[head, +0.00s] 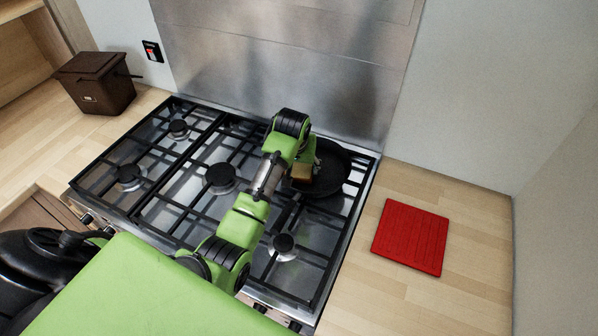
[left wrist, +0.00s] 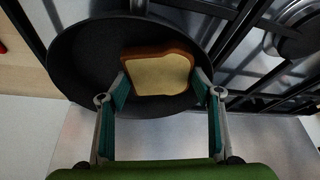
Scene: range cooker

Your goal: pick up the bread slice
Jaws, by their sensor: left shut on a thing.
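The bread slice (left wrist: 160,74) has a brown crust and a pale face. In the left wrist view it sits between the two fingers of my left gripper (left wrist: 163,90), which is shut on its sides. The black frying pan (left wrist: 85,60) is behind the slice in that view. In the head view the bread slice (head: 302,173) shows partly beside my left gripper (head: 303,165), over the pan (head: 332,172) on the back right burner. I cannot tell whether the slice touches the pan. My right gripper is not in view.
The range cooker's black grates (head: 150,165) surround the pan. A metal backsplash (head: 290,60) rises close behind it. A red board (head: 411,236) lies on the right counter, with bare wood around it. A brown lidded box (head: 95,83) stands at the back left.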

